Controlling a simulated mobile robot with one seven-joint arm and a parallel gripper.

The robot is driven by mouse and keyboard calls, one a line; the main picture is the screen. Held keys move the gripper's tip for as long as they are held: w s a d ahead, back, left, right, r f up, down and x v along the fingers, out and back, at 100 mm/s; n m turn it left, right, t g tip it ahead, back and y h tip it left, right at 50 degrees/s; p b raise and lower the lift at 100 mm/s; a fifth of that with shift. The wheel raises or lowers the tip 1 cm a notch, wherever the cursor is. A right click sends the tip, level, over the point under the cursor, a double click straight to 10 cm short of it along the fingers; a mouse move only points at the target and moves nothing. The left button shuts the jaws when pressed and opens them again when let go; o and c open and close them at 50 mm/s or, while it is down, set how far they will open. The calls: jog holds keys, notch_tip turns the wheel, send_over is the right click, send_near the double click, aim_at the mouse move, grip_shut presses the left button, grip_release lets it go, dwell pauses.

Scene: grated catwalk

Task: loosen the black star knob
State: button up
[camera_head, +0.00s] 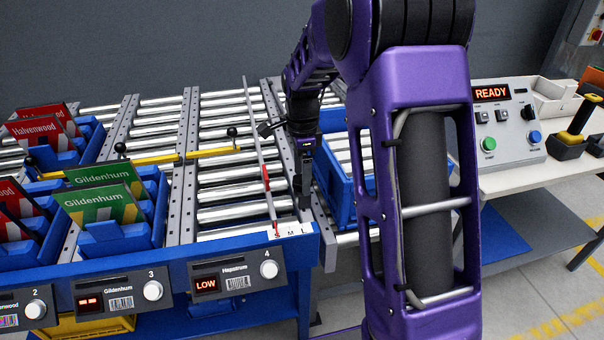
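My gripper (304,198) points down over the right side of the roller lane, beside the perforated rail. It is small, dark and seen edge-on, so I cannot tell whether its fingers are open or shut. I cannot make out a star-shaped knob for certain. A small dark part (265,130) shows just left of my wrist by the thin lane guide (257,150); I cannot tell whether it is the knob or part of my wrist. The guide has a red marker and ends at a white S-M-L scale (290,231). My purple arm hides much of the right side.
A yellow bar (212,152) with a black ball-ended handle (232,132) crosses the lanes on the left. Blue bins (115,238) hold red and green packets. A blue tote (338,199) stands right of the rail. A control box (508,130) reads READY.

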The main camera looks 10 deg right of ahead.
jog(key=c, duration=1.3)
